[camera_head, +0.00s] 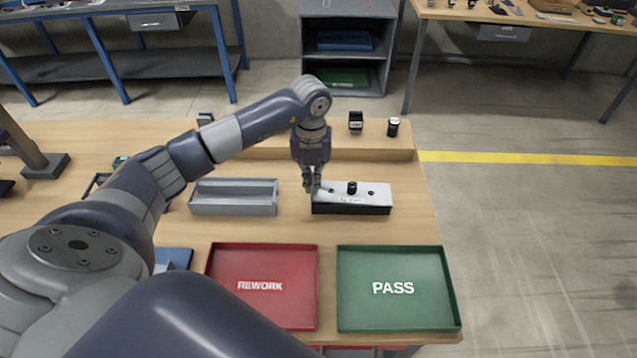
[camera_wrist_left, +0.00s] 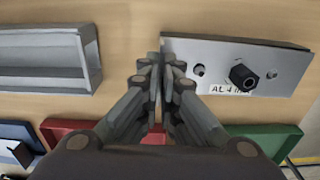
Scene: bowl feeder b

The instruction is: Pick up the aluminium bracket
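A silver plate (camera_head: 372,192) with holes and a black knob (camera_head: 352,188) lies on a black block (camera_head: 350,209), right of the table's middle. In the left wrist view the plate (camera_wrist_left: 222,62) carries a label starting "AL 4". I cannot tell whether this plate is the aluminium bracket; no other bracket is clear. My left gripper (camera_head: 312,184) points down at the plate's left end. In the left wrist view its fingertips (camera_wrist_left: 160,68) are close together beside the plate's left edge. I cannot tell whether they touch it or have something thin between them. My right gripper is not in view.
An open grey tray (camera_head: 207,208) stands left of the block. A red REWORK tray (camera_head: 262,318) and a green PASS tray (camera_head: 398,322) lie in front. Small black items (camera_head: 355,122) (camera_head: 393,127) stand on the raised back ledge (camera_head: 270,147). Some bare table surrounds the block.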

